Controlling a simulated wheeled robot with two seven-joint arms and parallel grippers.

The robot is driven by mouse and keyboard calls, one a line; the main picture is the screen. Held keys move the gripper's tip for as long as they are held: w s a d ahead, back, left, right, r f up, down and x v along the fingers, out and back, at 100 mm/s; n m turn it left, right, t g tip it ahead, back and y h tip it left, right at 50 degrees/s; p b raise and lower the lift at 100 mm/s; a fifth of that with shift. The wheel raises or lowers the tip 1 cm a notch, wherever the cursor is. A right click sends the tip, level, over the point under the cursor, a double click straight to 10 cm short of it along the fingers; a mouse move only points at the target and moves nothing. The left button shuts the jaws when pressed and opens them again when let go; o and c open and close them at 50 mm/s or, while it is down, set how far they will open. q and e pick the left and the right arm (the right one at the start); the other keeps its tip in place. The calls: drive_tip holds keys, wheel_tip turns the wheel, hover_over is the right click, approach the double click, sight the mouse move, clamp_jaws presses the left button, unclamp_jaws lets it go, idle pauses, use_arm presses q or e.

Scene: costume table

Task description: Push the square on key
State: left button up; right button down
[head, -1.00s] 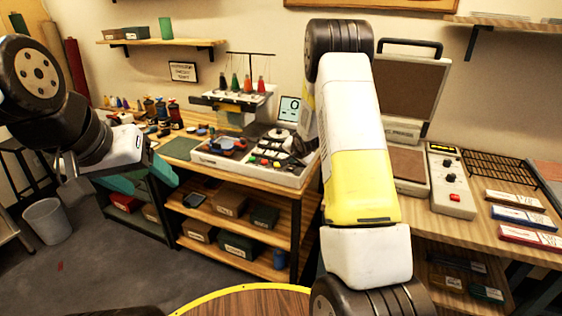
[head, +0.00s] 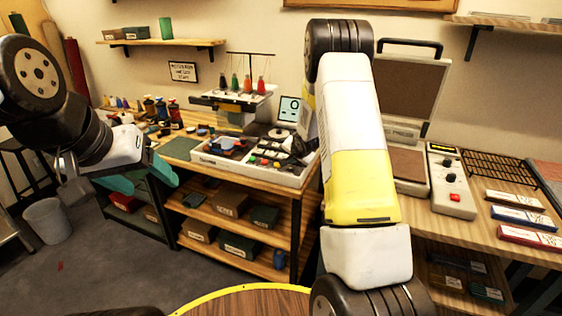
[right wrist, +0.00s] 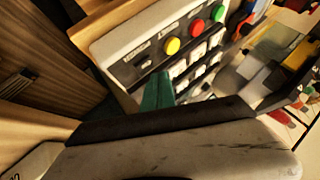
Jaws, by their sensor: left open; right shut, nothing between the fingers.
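A control panel (head: 262,163) with small coloured buttons and rows of keys sits in a pale tray on the middle bench. In the right wrist view, the panel (right wrist: 128,50) shows yellow, red and green round buttons above white keys (right wrist: 196,54). I cannot tell which key is the square one; the labels are unreadable. My right gripper (right wrist: 160,78) is shut, empty, its green fingers over the panel's lower left beside the keys. Contact cannot be told. In the head view my right arm partly covers the area. My left gripper (head: 150,180) is open, empty, away at the left.
A small screen (head: 289,109) stands behind the tray. A rack with coloured cones (head: 242,88) and several small bottles share the bench. A round yellow-edged table lies in front.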

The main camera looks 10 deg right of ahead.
sight(292, 169)
idle(0.4)
drive_tip(key=shift+f, duration=0.45)
drive_tip(key=shift+f, duration=0.45)
idle(0.5)
drive_tip(key=shift+r, duration=0.9)
wheel_tip(292, 169, up, 6)
idle(0.5)
